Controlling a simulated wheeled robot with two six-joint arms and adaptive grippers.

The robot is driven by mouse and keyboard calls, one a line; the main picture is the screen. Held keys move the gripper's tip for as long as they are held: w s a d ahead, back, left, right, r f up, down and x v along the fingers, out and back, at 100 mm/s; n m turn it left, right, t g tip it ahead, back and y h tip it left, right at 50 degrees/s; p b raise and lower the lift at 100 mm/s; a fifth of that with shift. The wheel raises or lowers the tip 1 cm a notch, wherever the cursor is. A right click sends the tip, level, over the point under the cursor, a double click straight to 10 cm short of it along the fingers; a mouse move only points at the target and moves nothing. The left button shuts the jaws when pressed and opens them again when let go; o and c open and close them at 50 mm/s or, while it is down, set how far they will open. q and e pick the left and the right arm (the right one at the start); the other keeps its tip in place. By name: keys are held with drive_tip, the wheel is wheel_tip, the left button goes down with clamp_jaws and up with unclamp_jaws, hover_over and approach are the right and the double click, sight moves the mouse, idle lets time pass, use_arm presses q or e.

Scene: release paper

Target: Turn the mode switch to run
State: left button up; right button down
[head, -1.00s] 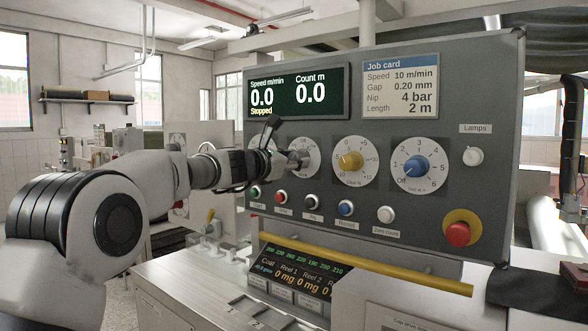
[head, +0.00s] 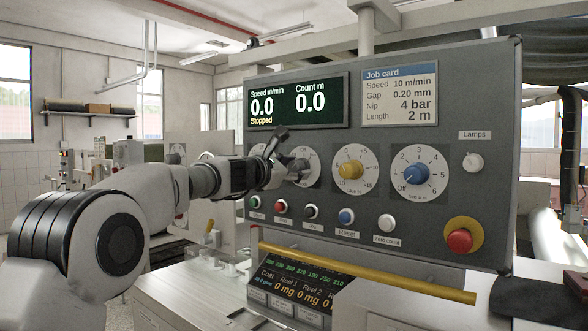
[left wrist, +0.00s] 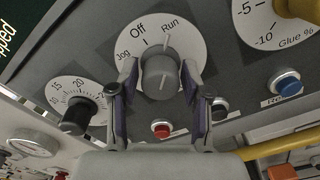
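The mode switch is a grey round knob (left wrist: 160,76) on a white dial marked Jog, Off and Run (left wrist: 196,42). A pale line shows on the knob's face, but I cannot tell surely which mark it points to. My left gripper (left wrist: 159,72) is open, with one finger on each side of the knob and narrow gaps beside it. In the head view my left gripper (head: 284,156) is at the panel and partly covers the switch's dial (head: 309,157). My right gripper is out of view.
The grey panel (head: 490,120) also carries a yellow knob (head: 350,171), a blue knob (head: 416,173), a row of push buttons below and a red emergency button (head: 460,240). A yellow bar (head: 370,273) runs below. The display (head: 300,101) reads Stopped.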

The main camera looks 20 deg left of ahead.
use_arm(q)
drive_tip(key=shift+w+f, duration=0.1)
drive_tip(key=shift+w, duration=0.05)
drive_tip(key=v, duration=1.2)
